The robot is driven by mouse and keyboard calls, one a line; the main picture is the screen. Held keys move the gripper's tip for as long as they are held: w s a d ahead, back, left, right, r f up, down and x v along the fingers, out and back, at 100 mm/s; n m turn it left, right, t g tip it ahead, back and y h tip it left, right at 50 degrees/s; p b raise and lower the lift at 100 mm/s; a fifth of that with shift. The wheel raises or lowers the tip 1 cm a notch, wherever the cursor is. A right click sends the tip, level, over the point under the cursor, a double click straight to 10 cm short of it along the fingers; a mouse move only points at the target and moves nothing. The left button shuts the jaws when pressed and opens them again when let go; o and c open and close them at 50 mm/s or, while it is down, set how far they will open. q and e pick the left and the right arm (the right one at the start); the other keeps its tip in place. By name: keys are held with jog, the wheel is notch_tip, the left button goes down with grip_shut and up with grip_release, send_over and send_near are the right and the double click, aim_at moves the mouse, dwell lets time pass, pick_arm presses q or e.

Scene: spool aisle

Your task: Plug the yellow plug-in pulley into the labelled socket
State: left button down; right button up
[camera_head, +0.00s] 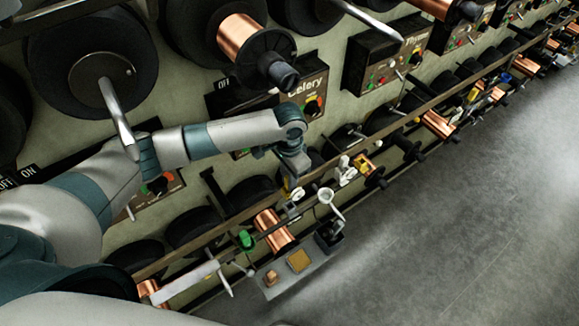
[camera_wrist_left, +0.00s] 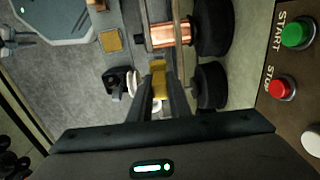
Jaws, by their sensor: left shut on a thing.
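My left gripper (camera_head: 291,183) is in the head view below the Celery panel, over the long rail. It is shut on a yellow piece (camera_head: 286,186), which I take to be the yellow pulley. In the left wrist view the two dark fingers of my left gripper (camera_wrist_left: 159,73) close on this yellow piece (camera_wrist_left: 158,80). The fingers hide part of it. White round parts (camera_wrist_left: 133,83) lie beside and behind the fingers. I cannot make out the labelled socket. My right gripper is not in view.
The Celery panel (camera_head: 312,95) and the Thyme panel (camera_head: 386,60) are on the wall. A copper spool (camera_head: 274,230) and a grey shelf with a yellow square pad (camera_head: 299,261) are below the rail (camera_head: 216,234). Red and green buttons (camera_wrist_left: 282,89) show right. Grey floor (camera_head: 480,220) is free.

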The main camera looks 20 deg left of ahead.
pick_arm(q)
jog(key=shift+r, duration=0.1)
dwell(0.3)
jog(key=shift+r+p, duration=0.1)
jog(key=shift+p, duration=0.6)
jog(key=shift+f, duration=0.8)
jog(key=shift+f+b, duration=0.5)
jog(key=shift+f, duration=0.75)
jog(key=shift+p, duration=0.5)
jog(key=shift+p, duration=0.45)
